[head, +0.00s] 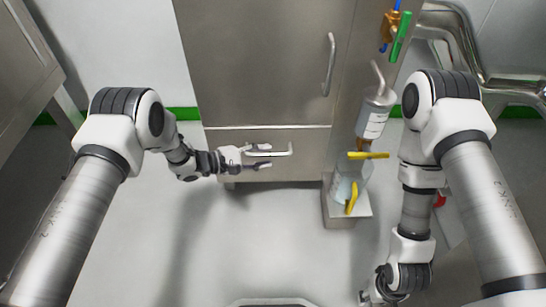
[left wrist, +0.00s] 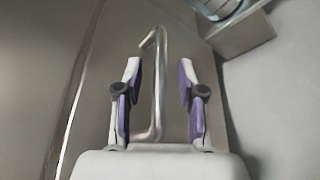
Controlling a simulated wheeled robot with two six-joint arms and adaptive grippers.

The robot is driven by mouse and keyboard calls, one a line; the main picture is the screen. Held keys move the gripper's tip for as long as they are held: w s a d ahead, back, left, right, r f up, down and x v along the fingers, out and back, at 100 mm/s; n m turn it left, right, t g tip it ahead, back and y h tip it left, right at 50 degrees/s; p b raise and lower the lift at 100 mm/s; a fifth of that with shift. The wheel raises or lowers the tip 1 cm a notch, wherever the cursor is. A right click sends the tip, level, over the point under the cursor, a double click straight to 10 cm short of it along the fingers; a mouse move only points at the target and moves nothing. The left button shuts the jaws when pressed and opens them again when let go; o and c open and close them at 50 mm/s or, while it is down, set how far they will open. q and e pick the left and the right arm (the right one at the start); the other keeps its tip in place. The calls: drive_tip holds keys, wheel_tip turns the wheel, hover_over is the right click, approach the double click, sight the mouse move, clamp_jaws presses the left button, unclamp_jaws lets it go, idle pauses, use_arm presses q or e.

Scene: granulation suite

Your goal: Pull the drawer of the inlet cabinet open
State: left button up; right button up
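The inlet cabinet (head: 260,60) is a tall grey metal cabinet at the back centre in the head view. Its drawer (head: 308,168) is the low front panel under the door and looks flush with the cabinet. The drawer has a horizontal metal bar handle (head: 289,151), which also shows in the left wrist view (left wrist: 159,90). My left gripper (head: 267,157) is at the handle, with its fingers apart and the bar between them. In the left wrist view gaps show on both sides of the bar. My right gripper (head: 378,294) is low near the bottom edge, away from the cabinet; its fingers are unclear.
The cabinet door above has a vertical handle (head: 330,65). Right of the drawer, a grey stand (head: 340,214) holds a clear container with yellow parts, below a labelled metal vessel (head: 376,118). Pipes run at the right. The floor (head: 250,235) before the drawer is clear.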

use_arm(q)
drive_tip(key=shift+x, duration=0.9)
drive_tip(key=shift+w+d+f+b, duration=0.1)
drive_tip(key=shift+w+d+b, duration=0.05)
drive_tip(key=shift+d+b, duration=0.2)
clamp_jaws()
use_arm(e)
drive_tip(key=shift+f, duration=0.6)
